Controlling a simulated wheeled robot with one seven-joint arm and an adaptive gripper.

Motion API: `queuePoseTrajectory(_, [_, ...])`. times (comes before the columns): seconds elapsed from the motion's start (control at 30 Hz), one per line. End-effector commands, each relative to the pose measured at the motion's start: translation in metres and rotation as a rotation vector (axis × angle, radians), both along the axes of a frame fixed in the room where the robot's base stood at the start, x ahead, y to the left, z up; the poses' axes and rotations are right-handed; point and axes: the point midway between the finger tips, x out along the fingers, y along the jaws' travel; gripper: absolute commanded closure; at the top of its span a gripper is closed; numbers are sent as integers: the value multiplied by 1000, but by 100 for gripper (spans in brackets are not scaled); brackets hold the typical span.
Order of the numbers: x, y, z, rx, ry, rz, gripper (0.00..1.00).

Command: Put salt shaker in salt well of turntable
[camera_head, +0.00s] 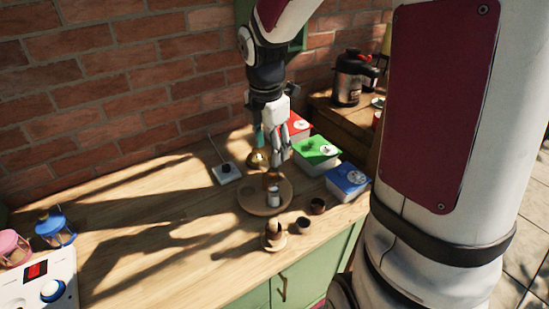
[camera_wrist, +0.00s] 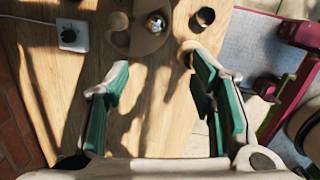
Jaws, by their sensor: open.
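A small pale shaker (camera_head: 274,198), which looks like the salt shaker, stands upright on the round wooden turntable (camera_head: 246,197). A brown item (camera_head: 271,179) stands just behind it. In the wrist view the turntable (camera_wrist: 138,45) is cut by the top edge and shows a round recess (camera_wrist: 118,20) beside a shiny-topped item (camera_wrist: 155,22); I cannot tell which shaker this is. My gripper (camera_head: 272,153) hangs above the back of the turntable, fingers pointing down. In the wrist view my gripper (camera_wrist: 156,62) has its green-padded fingers wide apart, with nothing between them.
Dark cups (camera_head: 303,226) (camera_head: 318,206) and a small round wooden stand (camera_head: 273,243) are near the front edge. Red (camera_head: 298,124), green (camera_head: 317,150) and blue (camera_head: 348,181) boxes line the right. A dial box (camera_head: 226,173) lies left; lanterns (camera_head: 56,229) stand far left.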

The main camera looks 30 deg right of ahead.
Motion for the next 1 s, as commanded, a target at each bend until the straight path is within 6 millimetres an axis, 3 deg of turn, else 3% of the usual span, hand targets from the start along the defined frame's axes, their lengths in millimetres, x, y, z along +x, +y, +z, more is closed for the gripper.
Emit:
queuePoseTrajectory(0.03, [-10,11,20,-11,-44,-107,49])
queuePoseTrajectory(0.1, [-25,22,41,-7,-98,-278,49])
queuePoseTrajectory(0.4, [-99,68,106,171,-327,-997,49])
queuePoseTrajectory(0.7, [-160,95,126,466,-386,-1533,49])
queuePoseTrajectory(1.0, [-171,99,127,531,-373,-1646,49])
